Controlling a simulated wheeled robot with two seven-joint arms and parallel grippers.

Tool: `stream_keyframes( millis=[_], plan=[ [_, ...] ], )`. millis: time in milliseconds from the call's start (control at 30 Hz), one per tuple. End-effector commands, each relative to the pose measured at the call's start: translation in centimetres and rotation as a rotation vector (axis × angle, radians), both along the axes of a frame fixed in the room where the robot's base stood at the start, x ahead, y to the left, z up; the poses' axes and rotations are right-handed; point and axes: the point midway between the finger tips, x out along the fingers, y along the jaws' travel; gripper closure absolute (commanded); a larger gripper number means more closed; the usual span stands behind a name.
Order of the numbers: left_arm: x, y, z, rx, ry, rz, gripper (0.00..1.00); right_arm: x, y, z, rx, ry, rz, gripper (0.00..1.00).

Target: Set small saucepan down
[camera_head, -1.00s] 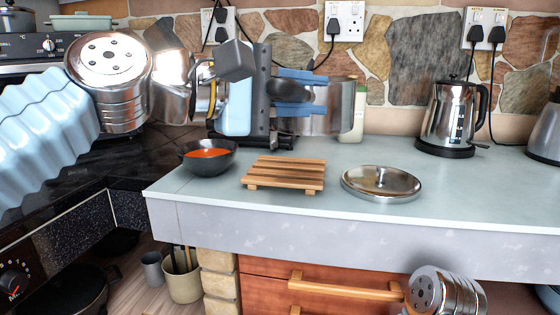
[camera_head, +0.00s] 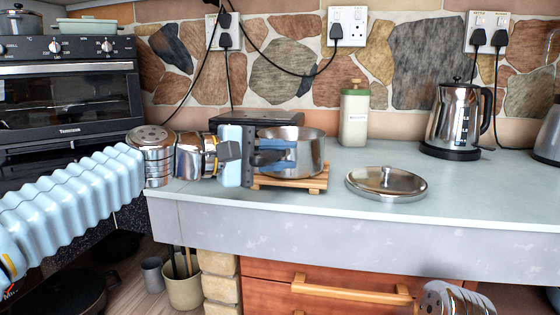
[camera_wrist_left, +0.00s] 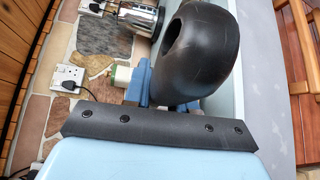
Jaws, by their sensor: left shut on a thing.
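The small steel saucepan (camera_head: 308,152) is upright at the wooden slatted trivet (camera_head: 318,183) on the counter. Its base looks to be on the slats or just above them; I cannot tell which. My left gripper (camera_head: 268,157) comes in from the left and is shut on the pan's dark handle. In the left wrist view the black handle (camera_wrist_left: 200,50) rises between the blue fingers (camera_wrist_left: 140,82). The steel lid (camera_head: 387,182) lies flat on the counter right of the trivet. My right gripper is out of view; only part of my right arm shows at the bottom.
A lidded container (camera_head: 355,115) stands behind the pan, and a steel kettle (camera_head: 447,120) stands back right. The grey-blue counter (camera_head: 470,190) is clear right of the lid. The dark bowl of red food is hidden behind my left gripper and arm.

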Motion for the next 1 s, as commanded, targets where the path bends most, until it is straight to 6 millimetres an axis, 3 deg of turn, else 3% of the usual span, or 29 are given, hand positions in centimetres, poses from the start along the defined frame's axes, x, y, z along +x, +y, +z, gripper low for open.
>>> stream_keyframes(
  millis=[333,367,533,867,1000],
  plan=[
    [0.0,0.0,-0.3,-0.001,-0.003,0.001,1.0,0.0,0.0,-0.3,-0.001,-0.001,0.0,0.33],
    [0.0,0.0,-0.4,0.0,0.0,0.001,0.74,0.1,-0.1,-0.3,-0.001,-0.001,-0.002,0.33],
    [0.0,0.0,-0.3,0.0,0.0,0.001,0.5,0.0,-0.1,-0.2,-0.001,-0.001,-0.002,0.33],
    [0.0,0.0,0.2,0.0,0.0,0.001,0.5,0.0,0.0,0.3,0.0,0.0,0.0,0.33],
    [-0.7,2.1,0.1,-0.001,-0.002,0.004,0.5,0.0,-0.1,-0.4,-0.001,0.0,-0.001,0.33]
  ],
)
